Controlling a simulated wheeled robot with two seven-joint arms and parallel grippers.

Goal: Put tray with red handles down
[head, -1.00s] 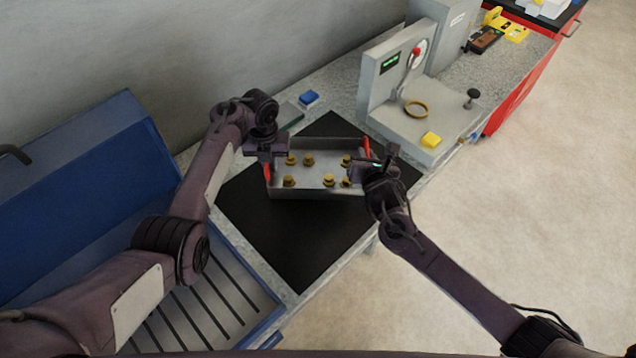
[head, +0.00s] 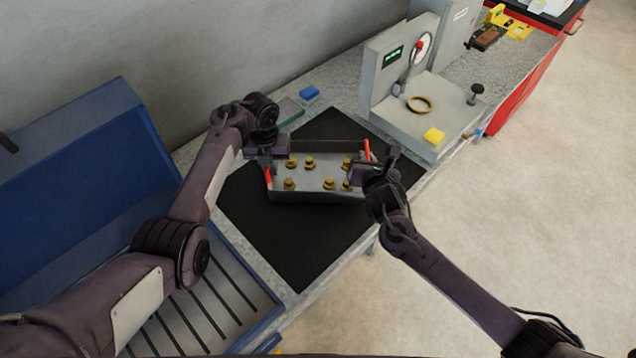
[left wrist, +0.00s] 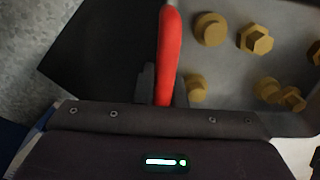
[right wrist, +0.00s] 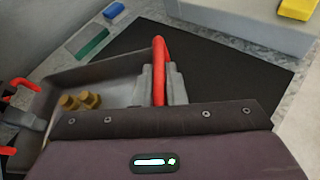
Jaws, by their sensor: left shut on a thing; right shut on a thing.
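A grey metal tray (head: 318,196) with a red handle at each end is over the black mat (head: 300,245) on the bench. It holds several brass bolts (head: 329,183). My left gripper (head: 268,163) is shut on the left red handle, which also shows in the left wrist view (left wrist: 169,50). My right gripper (head: 366,168) is shut on the right red handle, which also shows in the right wrist view (right wrist: 159,65). The tray looks level. I cannot tell whether its underside touches the mat.
A grey gauge stand (head: 425,115) with a brass ring (head: 419,104) and a yellow block (head: 433,135) stands right of the mat. A blue block (head: 309,93) lies behind the mat. A blue slatted bin (head: 215,300) is at the left. The mat's front is bare.

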